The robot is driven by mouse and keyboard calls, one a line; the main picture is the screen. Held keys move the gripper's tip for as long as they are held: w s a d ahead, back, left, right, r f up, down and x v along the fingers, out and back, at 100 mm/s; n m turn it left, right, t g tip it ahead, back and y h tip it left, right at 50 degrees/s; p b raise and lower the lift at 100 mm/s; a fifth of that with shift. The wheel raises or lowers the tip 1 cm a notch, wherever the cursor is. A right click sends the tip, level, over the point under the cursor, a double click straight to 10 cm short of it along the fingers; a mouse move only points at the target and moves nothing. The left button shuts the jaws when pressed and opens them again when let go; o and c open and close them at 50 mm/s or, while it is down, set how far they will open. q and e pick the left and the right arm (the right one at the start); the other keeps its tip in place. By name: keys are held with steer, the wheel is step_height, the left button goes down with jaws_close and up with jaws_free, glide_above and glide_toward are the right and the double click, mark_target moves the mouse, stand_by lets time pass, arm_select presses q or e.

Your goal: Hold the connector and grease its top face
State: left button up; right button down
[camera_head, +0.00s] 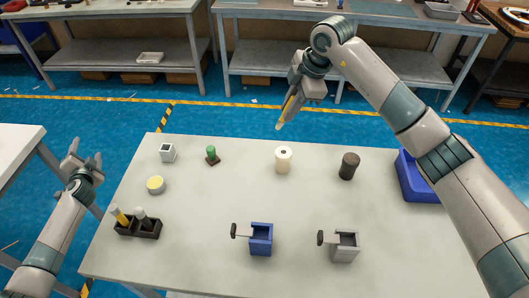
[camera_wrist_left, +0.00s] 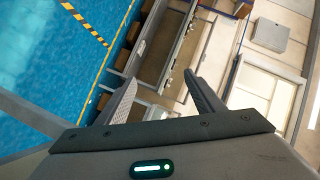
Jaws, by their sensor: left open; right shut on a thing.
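My right gripper (camera_head: 297,92) is shut on a slim yellow stick-like tool (camera_head: 286,110). The tool slants down, its pale tip in the air behind a white cylinder with a small dark hole on top (camera_head: 283,160). I cannot tell for certain which piece is the connector; the white cylinder and a dark brown cylinder (camera_head: 348,166) both stand upright on the table. A round pot with a yellow top (camera_head: 156,186) sits at the left. My left gripper (camera_head: 86,160) is open and empty, off the table's left edge; its spread fingers show in the left wrist view (camera_wrist_left: 163,92).
A black holder (camera_head: 136,228) with two upright tools, a white box (camera_head: 168,153), a green-topped piece (camera_head: 212,155), a blue vice-like fixture (camera_head: 261,240) and a grey one (camera_head: 345,247) stand on the table. A blue bin (camera_head: 411,180) is at right. The table's middle is clear.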

mark_target(283, 160)
arm_select(q)
steer(key=w+d+r+m+t+h, duration=0.35)
steer(key=w+d+r+m, duration=0.35)
steer(key=d+r+m, duration=0.3)
steer(key=w+d+r+m+t+h, duration=0.3)
steer(key=w+d+r+m+h, duration=0.2)
steer(key=w+d+r+m, duration=0.45)
steer(key=s+d+f+m+g+h, duration=0.2)
steer(key=s+d+m+h, duration=0.2)
steer(key=d+m, duration=0.55)
steer(key=s+d+f+m+g+h, duration=0.2)
steer(key=s+d+m+g+h, duration=0.15)
steer(key=d, duration=1.15)
steer(key=s+d+f+m+g+h, duration=0.2)
steer(key=s+d+m+h, duration=0.45)
steer(key=d, duration=0.65)
steer(key=s+d+f+y, duration=0.1)
steer(key=s+d+f, duration=0.2)
steer(key=f, duration=0.4)
steer(key=shift+d+f, duration=0.2)
steer(key=shift+d, duration=0.7)
steer(key=shift+f+y, duration=0.1)
steer(key=shift+y, duration=0.15)
